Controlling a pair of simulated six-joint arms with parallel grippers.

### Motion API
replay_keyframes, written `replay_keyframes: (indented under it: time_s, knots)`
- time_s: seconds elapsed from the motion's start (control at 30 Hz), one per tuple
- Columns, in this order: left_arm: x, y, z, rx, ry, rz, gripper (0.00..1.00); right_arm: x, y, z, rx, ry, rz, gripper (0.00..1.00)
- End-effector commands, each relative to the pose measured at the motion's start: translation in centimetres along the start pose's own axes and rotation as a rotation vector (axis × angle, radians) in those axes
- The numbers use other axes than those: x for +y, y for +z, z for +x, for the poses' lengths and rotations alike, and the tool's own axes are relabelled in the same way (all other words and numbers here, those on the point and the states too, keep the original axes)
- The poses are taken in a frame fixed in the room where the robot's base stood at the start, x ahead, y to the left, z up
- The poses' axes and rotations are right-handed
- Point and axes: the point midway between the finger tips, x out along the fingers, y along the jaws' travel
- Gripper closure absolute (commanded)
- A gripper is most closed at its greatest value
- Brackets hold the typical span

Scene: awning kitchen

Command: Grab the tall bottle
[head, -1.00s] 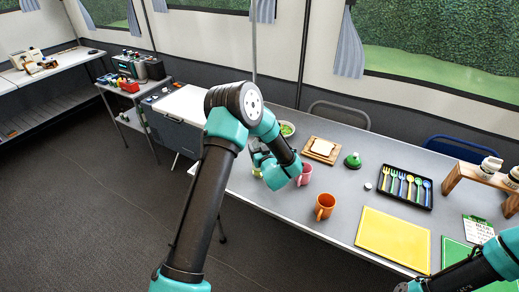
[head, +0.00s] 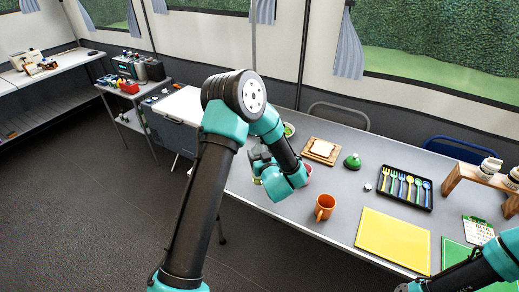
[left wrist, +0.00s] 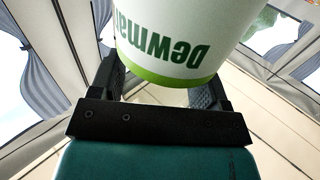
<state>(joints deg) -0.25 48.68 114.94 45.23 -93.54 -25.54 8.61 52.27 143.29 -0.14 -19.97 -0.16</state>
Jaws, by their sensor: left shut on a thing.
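In the left wrist view a white container (left wrist: 185,35) with a green band and green lettering "Dewma…" stands between the fingers of my left gripper (left wrist: 160,88). I take it for the tall bottle; only one end of it shows. In the head view my left gripper (head: 259,158) is over the left part of the table, shut on this bottle. My arm and gripper hide most of the bottle there. My right arm comes in at the lower right, and its gripper is out of the picture.
A pink mug (head: 308,170) is partly hidden behind my left wrist. An orange mug (head: 325,206) stands to its right.

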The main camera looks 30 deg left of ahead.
Motion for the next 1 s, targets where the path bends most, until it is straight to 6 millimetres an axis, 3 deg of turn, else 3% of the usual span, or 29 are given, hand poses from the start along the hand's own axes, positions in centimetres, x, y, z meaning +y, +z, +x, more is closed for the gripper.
replay_keyframes:
  time_s: [0.6,1.0]
  knots:
    - [-2.0,-0.7,-6.2,0.001,0.001,0.000,0.76,0.0,0.0,0.0,0.000,0.000,0.000,0.01]
    - [-2.7,-0.9,-8.3,0.000,0.000,-0.001,0.76,0.0,0.0,0.0,0.000,0.000,0.000,0.01]
